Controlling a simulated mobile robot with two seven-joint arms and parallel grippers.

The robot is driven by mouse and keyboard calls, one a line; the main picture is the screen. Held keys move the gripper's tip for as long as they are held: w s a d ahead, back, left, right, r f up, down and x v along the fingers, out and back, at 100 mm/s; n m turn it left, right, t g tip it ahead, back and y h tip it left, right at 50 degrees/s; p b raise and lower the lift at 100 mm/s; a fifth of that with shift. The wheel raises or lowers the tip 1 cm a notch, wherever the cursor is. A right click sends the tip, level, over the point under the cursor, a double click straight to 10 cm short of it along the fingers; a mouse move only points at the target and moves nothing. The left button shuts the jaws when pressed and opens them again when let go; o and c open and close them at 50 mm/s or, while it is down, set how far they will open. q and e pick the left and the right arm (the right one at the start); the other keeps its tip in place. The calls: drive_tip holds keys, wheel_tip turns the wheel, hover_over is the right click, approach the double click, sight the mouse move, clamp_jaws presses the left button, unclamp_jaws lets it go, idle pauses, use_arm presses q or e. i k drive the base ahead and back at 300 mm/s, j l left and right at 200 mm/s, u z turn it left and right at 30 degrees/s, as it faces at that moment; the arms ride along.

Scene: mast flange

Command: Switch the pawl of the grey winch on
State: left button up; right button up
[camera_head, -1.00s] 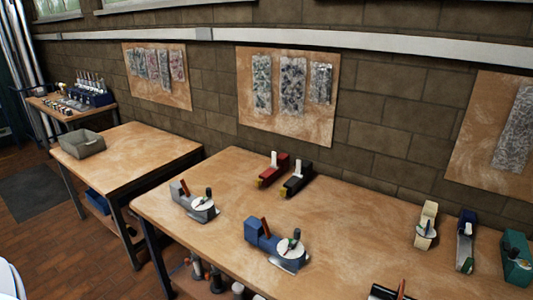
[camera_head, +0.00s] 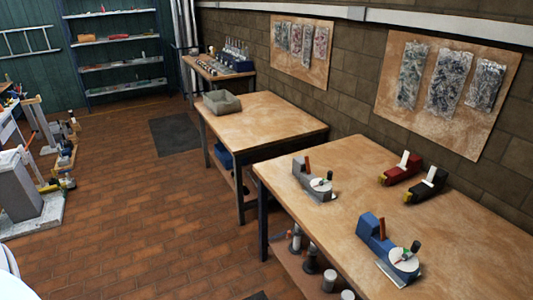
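The grey winch (camera_head: 308,183) stands near the left end of the long wooden table. It has a grey body, a pale round drum with a dark-knobbed handle, and a reddish-brown lever standing up from its top. The lever's exact setting is too small to tell. A blue winch (camera_head: 379,238) of like build, also with a reddish lever, stands nearer on the same table. Neither of my grippers is in view.
A red tool (camera_head: 402,171) and a black tool (camera_head: 426,187) lie at the wall side of the long table (camera_head: 283,168). A second table (camera_head: 265,121) holds a grey bin (camera_head: 222,103). Brick floor (camera_head: 140,220) is open to the left.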

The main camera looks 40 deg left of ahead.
sight(306, 158)
drive_tip(key=i+j+u, duration=0.6)
drive_tip(key=i+j+z, duration=0.1)
drive_tip(key=z, duration=0.35)
drive_tip(key=j+z, duration=0.45)
drive_tip(key=i+j+z, duration=0.1)
drive_tip(key=z, duration=0.35)
drive_tip(key=j+z, duration=0.25)
drive_tip(key=j, duration=0.35)
drive_tip(key=j+z, duration=0.3)
drive_tip(key=j, duration=0.8)
drive_tip(key=k+j, duration=0.15)
drive_tip(key=j, duration=0.35)
drive_tip(key=j+z, duration=0.1)
drive_tip(key=j, duration=0.45)
drive_tip(key=k+j, duration=0.15)
drive_tip(key=j, duration=0.4)
